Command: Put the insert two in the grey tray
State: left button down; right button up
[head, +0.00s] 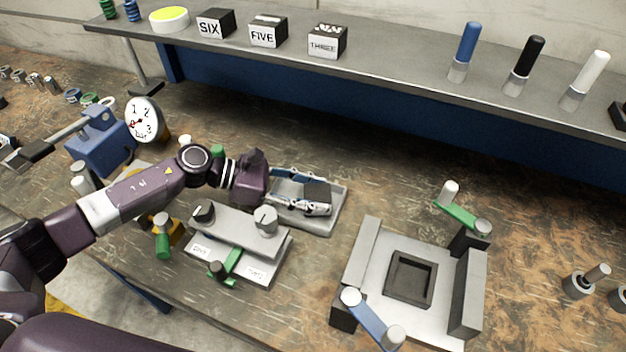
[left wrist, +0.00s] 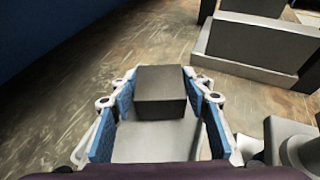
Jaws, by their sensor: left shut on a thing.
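My left gripper (head: 316,194) reaches in from the left and is shut on a dark block (head: 318,190), the insert two; no label on it can be read. In the left wrist view the block (left wrist: 161,90) sits between the two blue finger pads of my left gripper (left wrist: 160,100). In the head view the fingers and block overlap a shallow grey tray (head: 325,228) with a raised rim. I cannot tell whether the block touches the tray floor. My right gripper is not in view.
A fixture (head: 367,255) with grey walls, a dark square recess and clamps stands to the right. Labelled black boxes (head: 268,32) and markers (head: 526,65) stand on the shelf behind. Bare bench lies behind the fixture.

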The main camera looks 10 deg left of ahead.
pick_arm(q)
jog(key=shift+w+f, duration=0.1)
jog(key=shift+f, duration=0.2)
jog(key=shift+d, duration=0.1)
jog(key=shift+f, duration=0.1)
jog(key=c, duration=1.5)
grip_release()
jog(key=shift+f, duration=0.25)
jog(key=o, duration=0.4)
jog(key=shift+s, duration=0.2)
jog(key=shift+r, duration=0.1)
